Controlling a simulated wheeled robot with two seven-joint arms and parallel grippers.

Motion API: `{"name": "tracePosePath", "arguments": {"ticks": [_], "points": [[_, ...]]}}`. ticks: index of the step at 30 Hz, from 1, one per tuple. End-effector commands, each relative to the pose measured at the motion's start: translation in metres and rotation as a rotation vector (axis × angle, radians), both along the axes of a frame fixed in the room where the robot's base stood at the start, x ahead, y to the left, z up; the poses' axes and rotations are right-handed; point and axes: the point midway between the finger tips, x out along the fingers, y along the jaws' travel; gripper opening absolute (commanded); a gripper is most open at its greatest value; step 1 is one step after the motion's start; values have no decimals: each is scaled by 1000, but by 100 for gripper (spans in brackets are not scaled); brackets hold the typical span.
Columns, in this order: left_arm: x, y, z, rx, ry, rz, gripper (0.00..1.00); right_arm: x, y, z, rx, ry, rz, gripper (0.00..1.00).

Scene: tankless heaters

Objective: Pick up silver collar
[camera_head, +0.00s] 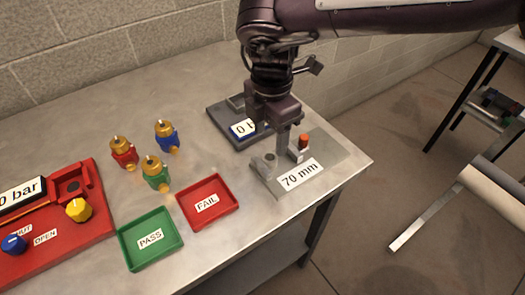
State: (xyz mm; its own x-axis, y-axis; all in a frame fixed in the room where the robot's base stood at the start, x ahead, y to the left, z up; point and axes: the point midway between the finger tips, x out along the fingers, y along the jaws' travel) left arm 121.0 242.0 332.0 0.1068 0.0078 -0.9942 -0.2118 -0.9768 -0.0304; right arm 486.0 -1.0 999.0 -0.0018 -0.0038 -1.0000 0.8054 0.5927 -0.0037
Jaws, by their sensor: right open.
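A small silver, ring-like piece (270,158), apparently the silver collar, is on the grey plate marked "70 mm" (264,174) near the table's right end. My right gripper (283,148) points down over this plate, just right of and slightly behind the silver piece. It is open, with no object seen in its jaws; one finger hides much of the other. Whether a finger touches the piece cannot be told. My left gripper is not in view.
A red-topped part (303,141) stands close right of the gripper. Red FAIL (208,222) and green PASS (126,250) trays, several brass-topped valves (125,159) and a red panel (60,235) lie left.

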Motion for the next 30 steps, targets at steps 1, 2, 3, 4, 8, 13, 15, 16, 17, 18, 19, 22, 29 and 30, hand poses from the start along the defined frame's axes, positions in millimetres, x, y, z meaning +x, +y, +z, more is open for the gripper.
{"name": "tracePosePath", "arguments": {"ticks": [1,2,3,4,8,13,15,16,17,18,19,22,29,30], "points": [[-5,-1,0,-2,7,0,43,-1,0,-6,0,4,2,57],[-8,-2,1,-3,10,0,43,-1,0,-10,0,4,2,57],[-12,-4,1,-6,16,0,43,0,0,-14,0,2,1,57],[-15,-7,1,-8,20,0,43,0,0,-17,0,2,1,57],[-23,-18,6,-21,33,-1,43,2,1,-34,-2,5,3,57],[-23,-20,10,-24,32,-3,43,3,2,-59,-1,3,2,57],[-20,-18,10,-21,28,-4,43,4,2,-64,0,1,2,57],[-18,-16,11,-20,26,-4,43,4,2,-65,0,1,2,57],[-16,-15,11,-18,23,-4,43,4,2,-66,1,1,2,57],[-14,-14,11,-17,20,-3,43,4,2,-67,1,1,2,57],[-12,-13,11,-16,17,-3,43,4,2,-67,1,1,2,57],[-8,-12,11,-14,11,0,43,4,2,-67,1,1,2,57],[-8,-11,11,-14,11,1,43,4,2,-67,1,1,2,31],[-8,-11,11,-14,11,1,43,4,2,-67,1,1,2,25]]}}
